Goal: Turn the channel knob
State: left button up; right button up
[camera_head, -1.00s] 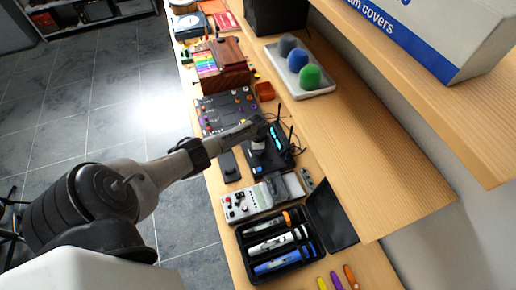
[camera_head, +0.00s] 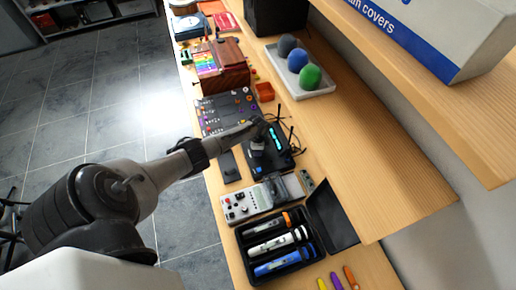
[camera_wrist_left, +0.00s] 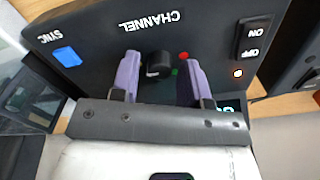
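The black channel knob (camera_wrist_left: 159,65) shows in the left wrist view, on the dark face of a device (camera_wrist_left: 95,28) and below the white word CHANNEL. My left gripper (camera_wrist_left: 162,60) is open, its two purple fingers on either side of the knob. Gaps show between the knob and both fingers, so no contact is visible. In the head view the device (camera_head: 284,160) is a black box with a cyan display on the bench, and my left gripper (camera_head: 257,143) is over it, hiding the knob. My right gripper is in neither view.
The device face also has a blue SYNC button (camera_wrist_left: 67,56), a red light (camera_wrist_left: 183,55) and an ON/OFF switch (camera_wrist_left: 252,38). A control panel (camera_head: 216,112) lies beyond.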

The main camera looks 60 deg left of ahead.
pick_arm(q)
jog(key=shift+o, duration=0.6)
jog(key=shift+r, duration=0.25)
notch_tip(320, 180, up, 13)
jog(key=shift+r, duration=0.15)
dwell(0.4)
